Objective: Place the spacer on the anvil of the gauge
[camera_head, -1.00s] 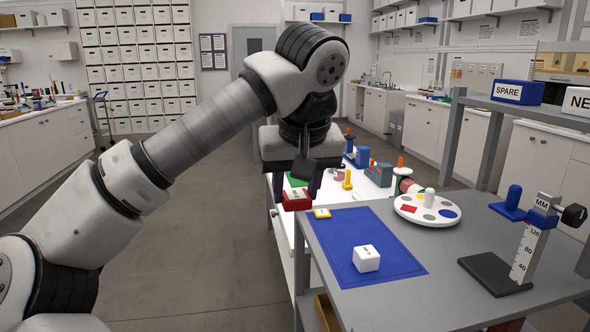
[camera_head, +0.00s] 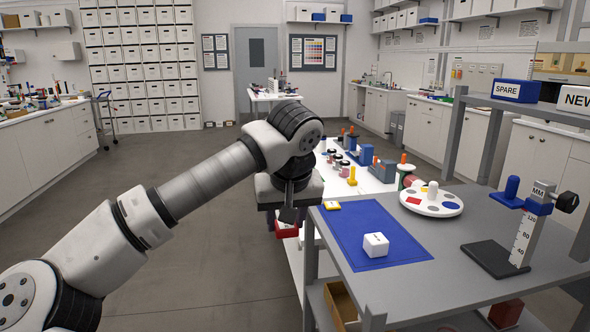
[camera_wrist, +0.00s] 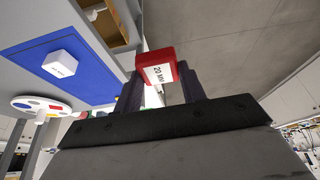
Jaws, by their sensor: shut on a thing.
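My gripper (camera_head: 286,222) is shut on a red block (camera_head: 287,231) that hangs past the left edge of the grey table, above the floor. In the wrist view, the red block (camera_wrist: 157,70) sits between my dark fingers (camera_wrist: 160,88) and its white label reads "20 MM". The gauge stands at the right of the table, with a black base plate (camera_head: 492,260), an upright white scale (camera_head: 523,246) and a blue arm with a raised post (camera_head: 508,193). Nothing lies on the base plate. The gripper is well left of the gauge.
A round white palette (camera_head: 431,211) stands behind. A shelf (camera_head: 545,112) with "SPARE" and "NEW" bins rises at right. Bare table lies between mat and gauge.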

